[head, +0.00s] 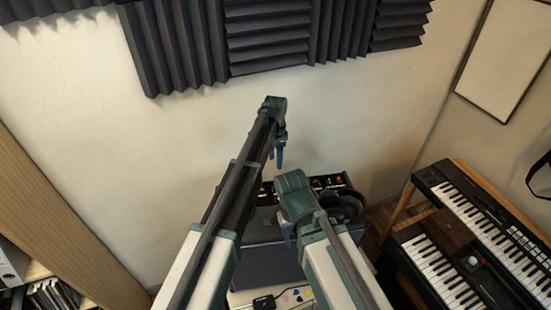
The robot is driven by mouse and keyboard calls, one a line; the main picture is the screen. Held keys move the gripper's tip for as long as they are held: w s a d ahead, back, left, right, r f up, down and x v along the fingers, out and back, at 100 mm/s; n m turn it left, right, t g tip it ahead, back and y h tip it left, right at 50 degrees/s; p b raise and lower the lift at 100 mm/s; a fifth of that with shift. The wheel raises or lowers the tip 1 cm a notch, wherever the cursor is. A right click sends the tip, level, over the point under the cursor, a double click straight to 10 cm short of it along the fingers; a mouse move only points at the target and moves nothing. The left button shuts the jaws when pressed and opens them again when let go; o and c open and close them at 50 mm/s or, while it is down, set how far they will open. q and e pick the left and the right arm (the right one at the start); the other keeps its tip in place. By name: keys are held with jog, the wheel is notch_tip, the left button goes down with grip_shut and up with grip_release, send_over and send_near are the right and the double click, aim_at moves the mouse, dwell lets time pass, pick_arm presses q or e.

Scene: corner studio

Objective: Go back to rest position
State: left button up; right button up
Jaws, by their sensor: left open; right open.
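My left arm comes in from the lower left and reaches up and forward. Its gripper (280,155) hangs at the far end, pointing down, in front of the pale wall. It is open, and I see nothing in it. My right arm comes in from the bottom and is bent lower down. Its gripper (288,238) points down in front of a dark amplifier (270,258). It is open, though its fingers are small and partly hidden by its own wrist. I see nothing held there.
Headphones (345,204) rest on the amplifier. Below are a white surface (240,298) with colourful picks (293,295) and a small black box (264,303). Two keyboards (480,215) (432,262) stand at right, a wooden shelf (60,215) at left. Acoustic foam (268,35) covers the upper wall.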

pick_arm(q)
jog(key=shift+s, duration=0.1)
jog(key=s+a+n, duration=0.6)
jog(key=s+a, duration=0.2)
jog(key=s, duration=0.5)
jog(key=s+a+n, duration=0.6)
jog(key=s+a, duration=0.3)
jog(key=s, duration=0.3)
jog(key=s+d+f+m+b, duration=0.1)
jog(key=s+d+f+b, duration=0.1)
jog(key=f+b, duration=0.4)
jog(key=s+d+f+m+b, duration=0.1)
jog(key=s+d+f+b, duration=0.1)
jog(key=d+f+b, duration=0.3)
jog(key=s+d+f+m+y+b, duration=0.1)
jog(key=s+d+f+b, duration=0.2)
jog(key=f+b, duration=0.6)
jog(key=shift+d, duration=0.4)
